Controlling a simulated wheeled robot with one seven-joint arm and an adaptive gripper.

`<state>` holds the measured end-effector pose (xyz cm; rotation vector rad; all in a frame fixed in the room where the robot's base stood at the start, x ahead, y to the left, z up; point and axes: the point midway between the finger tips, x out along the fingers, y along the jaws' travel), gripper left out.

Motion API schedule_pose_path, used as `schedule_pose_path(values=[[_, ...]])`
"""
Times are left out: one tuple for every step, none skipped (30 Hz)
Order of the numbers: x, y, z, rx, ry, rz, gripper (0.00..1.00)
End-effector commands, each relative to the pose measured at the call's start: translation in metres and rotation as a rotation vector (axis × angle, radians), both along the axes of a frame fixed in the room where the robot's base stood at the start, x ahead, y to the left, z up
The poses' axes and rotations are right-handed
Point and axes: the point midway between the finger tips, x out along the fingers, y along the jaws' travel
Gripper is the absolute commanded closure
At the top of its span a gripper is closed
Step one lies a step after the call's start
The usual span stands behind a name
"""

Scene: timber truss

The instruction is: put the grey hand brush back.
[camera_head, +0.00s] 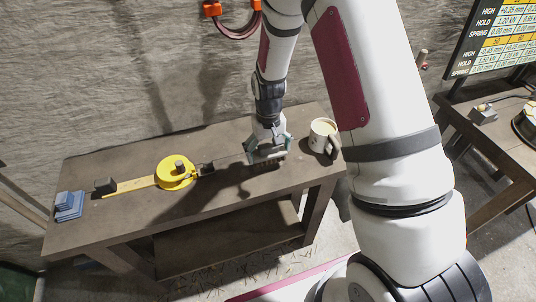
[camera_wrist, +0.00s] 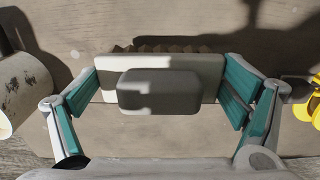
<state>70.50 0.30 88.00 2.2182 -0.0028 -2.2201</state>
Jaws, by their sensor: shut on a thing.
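The grey hand brush (camera_wrist: 160,91) is between the teal fingers of my gripper (camera_wrist: 165,85) in the wrist view. Its block and grey handle face the camera, and a row of brown bristles shows along its far edge. In the head view my gripper (camera_head: 267,150) is shut on the brush (camera_head: 268,161) low over the right part of the dark workbench (camera_head: 225,187). The bristles point down toward the bench top. I cannot tell whether they touch it.
A white mug (camera_head: 322,134) stands close to the right of my gripper. A yellow tape reel (camera_head: 175,173) lies left of it, beside small dark blocks. Blue pads (camera_head: 69,206) lie at the bench's left end.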

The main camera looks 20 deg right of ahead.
Motion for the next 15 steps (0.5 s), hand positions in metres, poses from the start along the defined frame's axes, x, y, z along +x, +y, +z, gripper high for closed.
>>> schedule_pose_path(values=[[0.005, -0.001, 0.0, 0.0, 0.0, 0.0, 0.35], [0.006, -0.001, 0.0, 0.0, 0.0, 0.0, 0.35], [0.008, -0.002, -0.001, 0.0, 0.0, -0.001, 0.35], [0.01, -0.002, -0.001, 0.0, 0.0, -0.001, 0.35], [0.012, -0.003, -0.001, 0.0, -0.001, -0.001, 0.35], [0.017, -0.004, -0.002, 0.0, -0.001, -0.001, 0.35], [0.017, -0.004, -0.005, 0.0, 0.003, -0.001, 0.35], [0.015, -0.004, -0.01, 0.0, 0.004, -0.001, 0.35], [0.014, -0.004, -0.017, 0.0, 0.005, -0.001, 0.35], [0.014, -0.004, -0.021, 0.0, 0.005, -0.001, 0.35], [0.015, -0.004, -0.025, 0.0, 0.004, -0.001, 0.35], [0.015, -0.003, -0.029, 0.0, 0.002, -0.001, 0.35], [0.015, -0.003, -0.031, 0.0, 0.002, -0.001, 0.35], [0.015, -0.004, -0.034, 0.0, 0.003, -0.001, 0.35], [0.015, -0.003, -0.036, 0.0, 0.002, -0.001, 0.35]])
